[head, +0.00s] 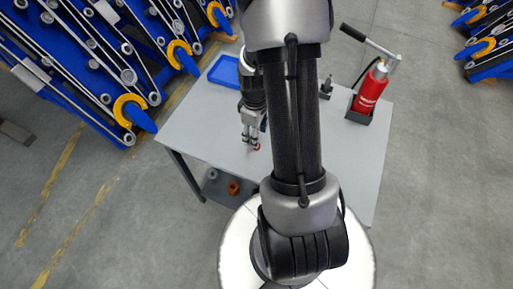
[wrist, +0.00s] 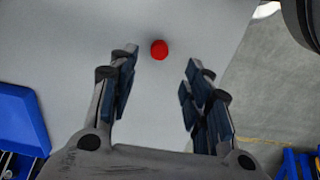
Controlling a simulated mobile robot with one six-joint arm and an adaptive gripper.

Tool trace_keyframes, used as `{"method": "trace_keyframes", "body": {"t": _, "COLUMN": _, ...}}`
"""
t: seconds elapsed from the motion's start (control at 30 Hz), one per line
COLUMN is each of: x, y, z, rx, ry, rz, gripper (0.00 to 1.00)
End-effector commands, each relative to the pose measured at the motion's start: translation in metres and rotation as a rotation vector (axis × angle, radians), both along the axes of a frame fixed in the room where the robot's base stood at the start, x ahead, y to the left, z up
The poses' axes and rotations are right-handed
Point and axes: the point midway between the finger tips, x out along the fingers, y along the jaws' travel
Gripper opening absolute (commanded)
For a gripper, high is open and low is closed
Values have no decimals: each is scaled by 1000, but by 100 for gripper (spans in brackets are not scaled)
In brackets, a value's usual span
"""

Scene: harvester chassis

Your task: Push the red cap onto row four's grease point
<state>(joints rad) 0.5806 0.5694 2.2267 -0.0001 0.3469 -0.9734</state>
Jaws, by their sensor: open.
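The red cap (wrist: 159,50) lies on the grey table in the wrist view, just beyond and between my fingertips. In the head view a small red spot, the cap (head: 256,147), shows at my gripper's tips (head: 251,141). My gripper (wrist: 160,78) is open and empty, its two dark-padded fingers apart on either side of the line to the cap. Blue row units with orange rings (head: 131,110) stand at the upper left in the head view. I cannot tell which is row four, and its grease point cannot be made out.
The grey table (head: 190,130) carries a blue tray (head: 224,71) at its back left and a red grease pump (head: 370,90) in a dark holder at its right. Small items, one orange-brown (head: 233,188), sit on a lower shelf. More blue units (head: 488,45) stand at the far right.

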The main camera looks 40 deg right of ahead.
Motion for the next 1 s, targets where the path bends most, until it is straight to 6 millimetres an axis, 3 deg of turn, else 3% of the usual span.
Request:
{"method": "trace_keyframes", "body": {"t": 0.27, "x": -1, "y": -1, "z": -18, "rx": 0, "ry": 0, "rz": 0, "gripper": 45}}
{"method": "trace_keyframes", "body": {"t": 0.6, "x": -5, "y": -3, "z": -63, "rx": 0, "ry": 1, "rz": 0, "gripper": 45}}
{"method": "trace_keyframes", "body": {"t": 0.83, "x": -4, "y": -3, "z": -62, "rx": -2, "ry": -1, "rz": 0, "gripper": 45}}
{"method": "trace_keyframes", "body": {"t": 1.0, "x": -4, "y": -3, "z": -62, "rx": -2, "ry": -1, "rz": 0, "gripper": 34}}
